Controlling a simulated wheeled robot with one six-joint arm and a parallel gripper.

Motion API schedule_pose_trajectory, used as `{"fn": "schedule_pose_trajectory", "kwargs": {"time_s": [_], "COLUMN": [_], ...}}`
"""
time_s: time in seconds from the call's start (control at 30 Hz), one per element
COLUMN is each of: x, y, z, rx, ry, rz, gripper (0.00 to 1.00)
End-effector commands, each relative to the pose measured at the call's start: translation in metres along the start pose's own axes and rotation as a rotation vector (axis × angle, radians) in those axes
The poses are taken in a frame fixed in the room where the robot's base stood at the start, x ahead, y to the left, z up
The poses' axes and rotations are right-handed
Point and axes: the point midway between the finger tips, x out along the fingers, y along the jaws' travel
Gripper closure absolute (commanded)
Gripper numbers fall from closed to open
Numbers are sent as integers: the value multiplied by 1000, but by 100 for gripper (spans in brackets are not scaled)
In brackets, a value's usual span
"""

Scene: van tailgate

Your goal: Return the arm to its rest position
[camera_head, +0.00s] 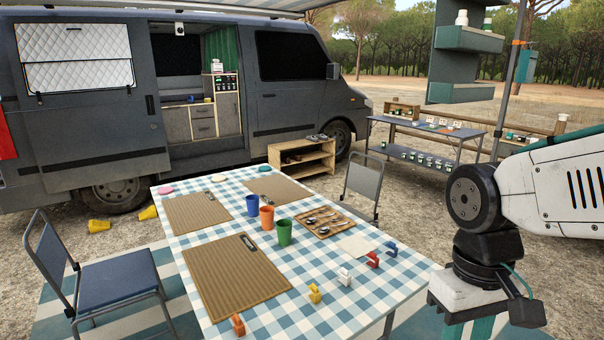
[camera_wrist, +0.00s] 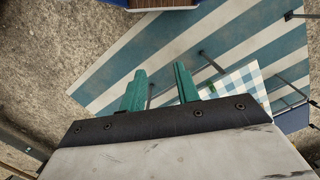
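My arm is at the right of the head view, bent downward beside the table's right edge. My gripper (camera_head: 468,329) points down there, its teal fingers cut off by the bottom edge. In the wrist view, the two teal fingers of my gripper (camera_wrist: 160,84) stand apart with nothing between them. Beyond them lie the striped ground mat (camera_wrist: 221,48) and a corner of the checkered tablecloth (camera_wrist: 231,83).
The checkered table (camera_head: 340,312) stands left of my gripper, bearing three cups, brown mats, a cutlery tray (camera_head: 322,233) and small coloured pieces. Chairs stand left (camera_head: 115,284) and behind (camera_head: 365,184). A van (camera_head: 290,110), shelf (camera_head: 303,158) and side table (camera_head: 430,130) are farther back.

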Motion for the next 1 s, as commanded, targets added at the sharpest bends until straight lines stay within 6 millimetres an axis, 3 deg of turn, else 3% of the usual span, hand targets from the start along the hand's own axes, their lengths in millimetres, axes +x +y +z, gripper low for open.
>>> {"fn": "schedule_pose_trajectory", "kwargs": {"time_s": [0.1, 0.3, 0.5, 1.0], "x": [-14, -28, -37, -37], "y": [14, 27, 34, 34], "z": [30, 56, 61, 61], "rx": [67, 147, 186, 186], "ry": [72, 189, 242, 238], "rz": [-5, -4, 0, 0], "gripper": [68, 68, 68, 68]}}
